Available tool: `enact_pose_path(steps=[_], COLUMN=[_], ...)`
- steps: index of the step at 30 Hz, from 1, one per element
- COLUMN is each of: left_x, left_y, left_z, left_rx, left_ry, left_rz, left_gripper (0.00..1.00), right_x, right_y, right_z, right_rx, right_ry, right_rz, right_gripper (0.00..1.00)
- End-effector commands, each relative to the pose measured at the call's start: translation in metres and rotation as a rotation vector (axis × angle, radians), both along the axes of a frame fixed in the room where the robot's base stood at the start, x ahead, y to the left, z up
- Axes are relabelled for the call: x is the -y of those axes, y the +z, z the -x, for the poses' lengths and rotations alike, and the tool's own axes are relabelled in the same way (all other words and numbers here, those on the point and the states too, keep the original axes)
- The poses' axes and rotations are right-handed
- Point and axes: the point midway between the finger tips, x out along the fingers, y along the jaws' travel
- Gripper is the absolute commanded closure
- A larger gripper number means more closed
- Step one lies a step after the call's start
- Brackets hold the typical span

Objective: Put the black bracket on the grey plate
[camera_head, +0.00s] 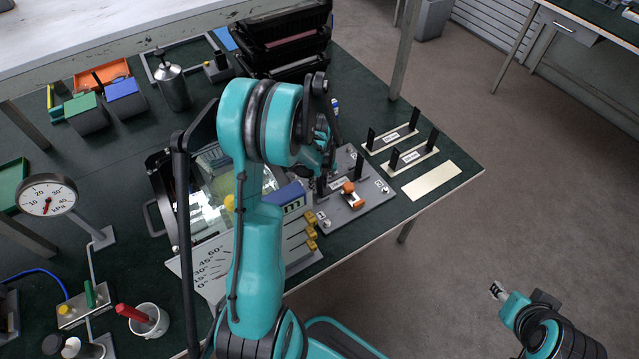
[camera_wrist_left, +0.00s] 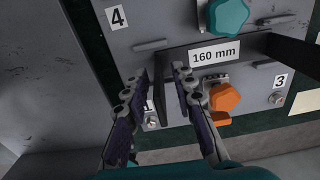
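The grey plate (camera_head: 375,192) lies near the table's front edge, with numbered labels; it also fills the left wrist view (camera_wrist_left: 135,22). The black bracket (camera_wrist_left: 230,42) carries a 160 mm label and lies across the plate, between a teal knob and an orange knob. In the head view its upright (camera_head: 359,166) shows beside the label. My left gripper (camera_head: 322,160) is over the plate. In the wrist view its fingers (camera_wrist_left: 161,75) stand apart on either side of the bracket's left upright, with small gaps. My right gripper (camera_head: 498,291) is away from the table; its finger opening is unclear.
Two similar black brackets (camera_head: 394,139) (camera_head: 414,155) stand on cream strips at right, beside an empty cream strip (camera_head: 432,180). A clamp-like frame with glass and an angle-marked panel (camera_head: 205,268) lies left of the plate. Black bins (camera_head: 285,40) stand behind.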

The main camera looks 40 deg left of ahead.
Motion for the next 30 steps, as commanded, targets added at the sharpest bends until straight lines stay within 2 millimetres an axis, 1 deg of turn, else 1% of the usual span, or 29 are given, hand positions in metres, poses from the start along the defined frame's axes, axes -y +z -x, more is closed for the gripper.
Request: enact_pose_path(steps=[1,5,9,12,15,18,21,30], left_x=[0.000,0.000,0.000,0.000,-0.001,-0.001,-0.001,-0.001], left_y=[0.011,0.039,0.071,0.090,0.104,0.113,0.116,0.116], left_z=[0.000,0.001,0.002,0.002,0.002,0.002,0.002,0.002], left_rx=[0.000,0.000,0.000,0.000,0.000,0.000,0.000,0.000], left_ry=[0.000,0.000,0.000,0.000,0.000,0.000,0.000,0.000], left_rz=[0.000,0.000,0.000,0.000,0.000,0.000,0.000,0.000], left_gripper=[0.74,0.74,0.74,0.74,0.74,0.74,0.74,0.74], right_x=[0.000,0.000,0.000,0.000,0.000,0.000,0.000,0.000], right_y=[0.005,0.015,0.025,0.030,0.034,0.036,0.036,0.036], right_z=[0.000,0.000,0.000,0.000,0.000,0.000,0.000,0.000], right_rx=[0.000,0.000,0.000,0.000,0.000,0.000,0.000,0.000], right_ry=[0.000,0.000,0.000,0.000,0.000,0.000,0.000,0.000], right_rz=[0.000,0.000,0.000,0.000,0.000,0.000,0.000,0.000], right_gripper=[0.60,0.60,0.60,0.60,0.60,0.60,0.60,0.60])
